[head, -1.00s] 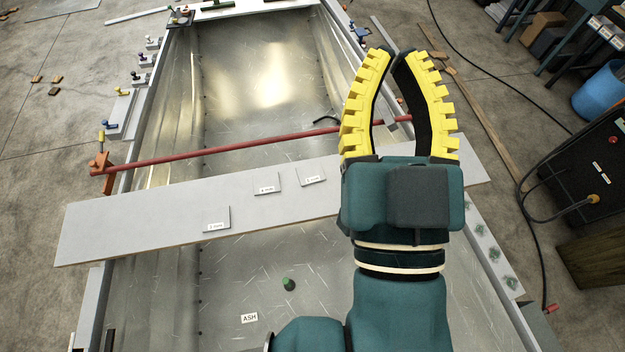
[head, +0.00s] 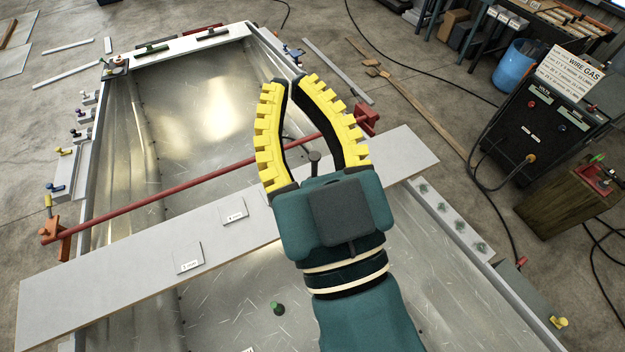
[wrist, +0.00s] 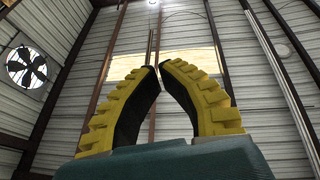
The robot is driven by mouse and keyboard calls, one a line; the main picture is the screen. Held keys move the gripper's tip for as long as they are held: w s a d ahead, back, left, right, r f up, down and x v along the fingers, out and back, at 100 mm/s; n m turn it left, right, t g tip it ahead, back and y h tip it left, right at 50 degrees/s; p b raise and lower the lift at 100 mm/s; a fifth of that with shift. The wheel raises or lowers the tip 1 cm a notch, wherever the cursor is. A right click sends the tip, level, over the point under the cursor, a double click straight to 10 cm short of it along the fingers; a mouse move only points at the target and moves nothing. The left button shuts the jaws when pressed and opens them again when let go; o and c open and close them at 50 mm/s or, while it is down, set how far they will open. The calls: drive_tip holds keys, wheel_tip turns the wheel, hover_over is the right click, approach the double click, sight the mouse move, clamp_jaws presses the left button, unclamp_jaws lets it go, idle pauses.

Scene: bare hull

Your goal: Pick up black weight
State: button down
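A dark knob on a short stem (head: 315,158) shows between the bases of my fingers in the head view. It may be the top of the black weight standing on the grey plank; its lower part is hidden behind my gripper. My gripper (head: 293,80) has two curved yellow fingers with black inner faces.
The grey plank (head: 90,285) lies across the metal hull (head: 190,100) and carries small label cards (head: 187,258). A red bar (head: 180,190) crosses the hull beyond it. A small green object (head: 278,308) lies in the hull. A black welding machine (head: 535,125) stands at right.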

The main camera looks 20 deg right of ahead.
idle(0.3)
drive_tip(key=c, duration=0.7)
unclamp_jaws()
